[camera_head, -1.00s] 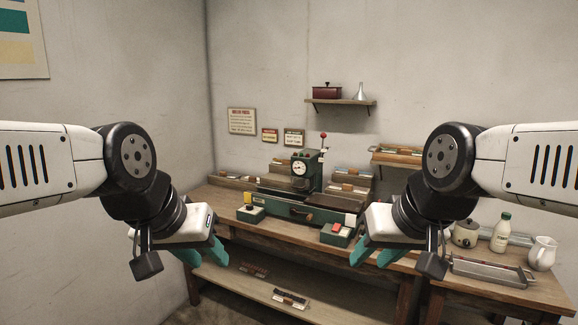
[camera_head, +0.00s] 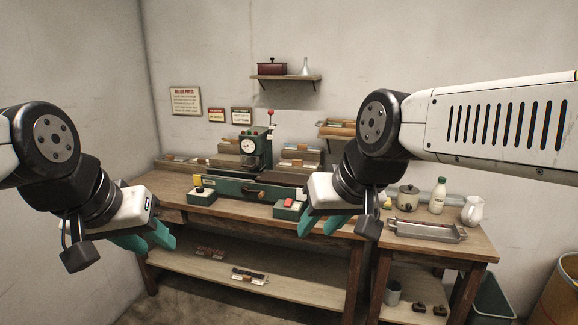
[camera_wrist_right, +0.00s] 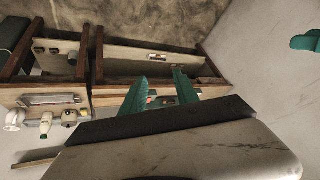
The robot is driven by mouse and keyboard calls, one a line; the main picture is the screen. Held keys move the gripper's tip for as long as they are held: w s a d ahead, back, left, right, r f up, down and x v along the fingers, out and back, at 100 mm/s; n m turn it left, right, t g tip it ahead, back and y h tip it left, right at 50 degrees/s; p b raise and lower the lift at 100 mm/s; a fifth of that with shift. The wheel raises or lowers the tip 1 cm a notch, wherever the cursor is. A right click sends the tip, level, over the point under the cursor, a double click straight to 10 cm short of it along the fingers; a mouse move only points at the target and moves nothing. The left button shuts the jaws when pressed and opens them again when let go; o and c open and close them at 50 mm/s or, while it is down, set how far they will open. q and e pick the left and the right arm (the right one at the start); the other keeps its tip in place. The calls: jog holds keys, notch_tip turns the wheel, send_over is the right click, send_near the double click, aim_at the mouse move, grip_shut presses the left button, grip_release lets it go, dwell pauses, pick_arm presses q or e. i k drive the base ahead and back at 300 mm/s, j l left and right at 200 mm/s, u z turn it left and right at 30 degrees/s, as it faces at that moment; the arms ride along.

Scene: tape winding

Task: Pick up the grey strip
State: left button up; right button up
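I cannot single out a grey strip for certain. Small dark and brown strips lie on the bench's lower shelf, one group (camera_head: 210,252) further back and one piece with pale ends (camera_head: 248,275) nearer the front. My left gripper (camera_head: 148,240) is open and empty, in the air left of the bench's front edge. My right gripper (camera_head: 322,226) is open and empty, in the air before the bench's front edge. In the right wrist view its two teal fingers (camera_wrist_right: 160,92) stand apart with nothing between them.
A metal tray (camera_head: 428,230), pot (camera_head: 408,197), bottle (camera_head: 438,195) and jug (camera_head: 472,211) stand right. Bins stand on the floor right.

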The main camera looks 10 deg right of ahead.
aim_at(294, 163)
jog(key=i+z, duration=0.1)
jog(key=i, duration=0.6)
jog(key=i+j+z, duration=0.15)
jog(key=i, duration=0.5)
jog(key=i+j+z, duration=0.1)
jog(key=i, duration=0.6)
